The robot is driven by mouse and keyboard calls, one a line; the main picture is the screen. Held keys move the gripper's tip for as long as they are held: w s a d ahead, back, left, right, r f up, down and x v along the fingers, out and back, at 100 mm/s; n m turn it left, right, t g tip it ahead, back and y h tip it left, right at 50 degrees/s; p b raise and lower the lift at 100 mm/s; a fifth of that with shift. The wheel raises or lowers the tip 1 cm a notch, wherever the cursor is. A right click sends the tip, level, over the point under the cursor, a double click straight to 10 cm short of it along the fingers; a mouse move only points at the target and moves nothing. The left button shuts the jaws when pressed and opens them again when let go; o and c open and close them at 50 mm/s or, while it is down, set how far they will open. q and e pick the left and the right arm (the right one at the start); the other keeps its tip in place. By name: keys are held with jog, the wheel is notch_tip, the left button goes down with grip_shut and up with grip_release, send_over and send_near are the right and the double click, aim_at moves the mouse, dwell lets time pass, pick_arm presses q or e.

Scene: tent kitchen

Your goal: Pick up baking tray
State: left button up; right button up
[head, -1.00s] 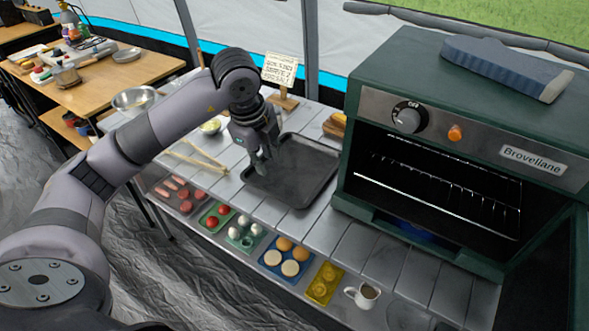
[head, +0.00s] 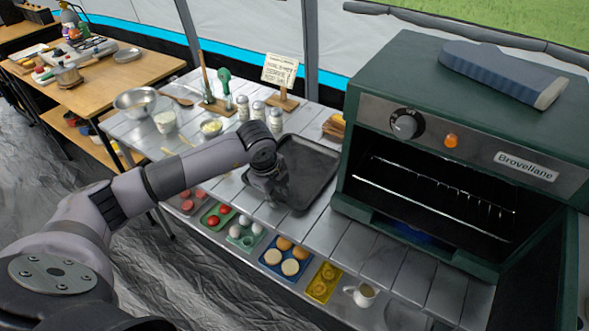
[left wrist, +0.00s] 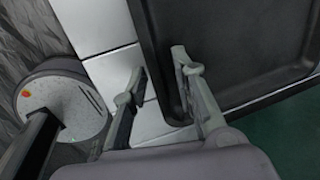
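The baking tray (head: 312,163) is a dark, rectangular, raised-rim tray lying flat on the grey slatted table, left of the oven. My left gripper (head: 274,200) is at the tray's near-left edge and hides part of that rim. In the left wrist view the gripper (left wrist: 160,75) is open, with one finger over the inside of the tray (left wrist: 240,45) and the other outside, over the pale table. The tray's rim runs between the fingers. I cannot tell whether either finger touches it. My right gripper is not in view.
A green oven (head: 440,150) with its front open stands right of the tray. Shakers (head: 275,120) and a sign (head: 280,72) stand behind it. A lower shelf in front holds food trays, including a blue one (head: 270,258), and a small jug (head: 362,294).

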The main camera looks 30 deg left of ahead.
pick_arm(q)
jog(key=shift+f, duration=0.1)
grip_shut()
jog(key=shift+w, duration=0.1)
dwell(0.7)
